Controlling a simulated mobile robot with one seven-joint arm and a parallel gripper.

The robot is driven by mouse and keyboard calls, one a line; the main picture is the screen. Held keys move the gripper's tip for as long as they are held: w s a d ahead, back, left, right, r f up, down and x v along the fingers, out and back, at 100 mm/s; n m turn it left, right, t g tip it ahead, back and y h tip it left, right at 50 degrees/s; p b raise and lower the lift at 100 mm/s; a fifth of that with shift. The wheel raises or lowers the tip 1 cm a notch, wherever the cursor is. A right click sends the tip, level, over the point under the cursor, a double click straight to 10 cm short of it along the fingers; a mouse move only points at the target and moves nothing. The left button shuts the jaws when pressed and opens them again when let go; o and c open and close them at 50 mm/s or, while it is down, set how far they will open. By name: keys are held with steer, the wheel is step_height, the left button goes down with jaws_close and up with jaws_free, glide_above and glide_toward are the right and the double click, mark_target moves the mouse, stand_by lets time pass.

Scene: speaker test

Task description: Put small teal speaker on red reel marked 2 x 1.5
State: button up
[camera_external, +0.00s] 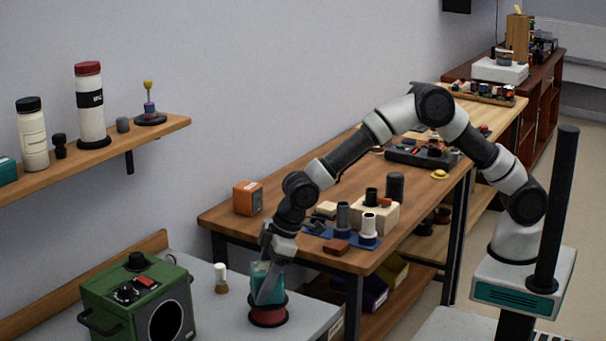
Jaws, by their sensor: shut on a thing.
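The small teal speaker (259,271) is upright between the fingers of my gripper (267,288), which points down at the front of the grey surface. My gripper is shut on the speaker. The red reel (268,317), with dark rims, lies directly below the speaker on the grey surface. The speaker's lower end is at the reel's top; I cannot tell whether it rests on the reel or hangs just above it. The fingers partly hide the speaker. No marking on the reel is readable.
A green box (133,296) with a dark round opening stands left of the reel. A small white-topped bottle (221,278) stands between them. Behind, a wooden table (320,258) holds an orange box (247,198) and several cylinders. A wall shelf (100,161) is at upper left.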

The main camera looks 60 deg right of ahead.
steer(key=o, duration=1.5)
steer(key=shift+f, duration=0.1)
steer(key=shift+s+d+r+p, duration=0.1)
steer(key=shift+r+p, duration=0.2)
steer(key=shift+r, duration=0.35)
steer(key=p+v, duration=0.1)
steer(key=v, duration=1)
steer(key=shift+s+p, duration=0.1)
steer(key=shift+p, duration=0.3)
